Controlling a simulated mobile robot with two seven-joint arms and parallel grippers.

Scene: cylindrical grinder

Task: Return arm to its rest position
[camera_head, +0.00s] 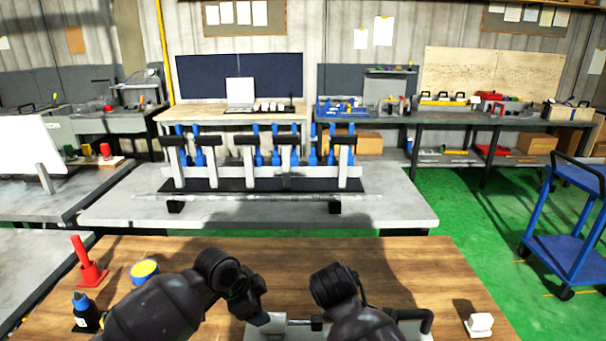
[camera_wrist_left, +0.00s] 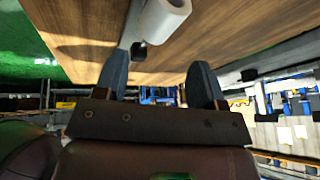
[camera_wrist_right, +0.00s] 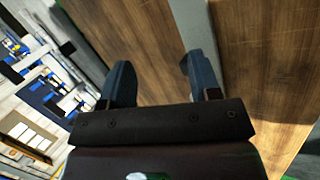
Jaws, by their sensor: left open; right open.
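My two dark arms reach over the wooden table (camera_head: 400,262) in the head view. My left gripper (camera_head: 264,320) is low over the front of the table. In the left wrist view the left gripper (camera_wrist_left: 158,78) has its two fingers spread with nothing between them; a white cylinder (camera_wrist_left: 166,18) lies beyond the fingertips. My right gripper is mostly hidden behind its own arm in the head view. In the right wrist view the right gripper (camera_wrist_right: 162,76) is open and empty, above a grey bar (camera_wrist_right: 190,22) on the wood. I cannot tell whether either gripper touches anything.
A red holder (camera_head: 91,274), a yellow-topped round container (camera_head: 145,268) and a dark bottle (camera_head: 86,312) stand left on the table. A small white block (camera_head: 479,322) sits at the right. A grey bench (camera_head: 400,208) with a rack of posts stands behind. A blue cart (camera_head: 565,245) is right.

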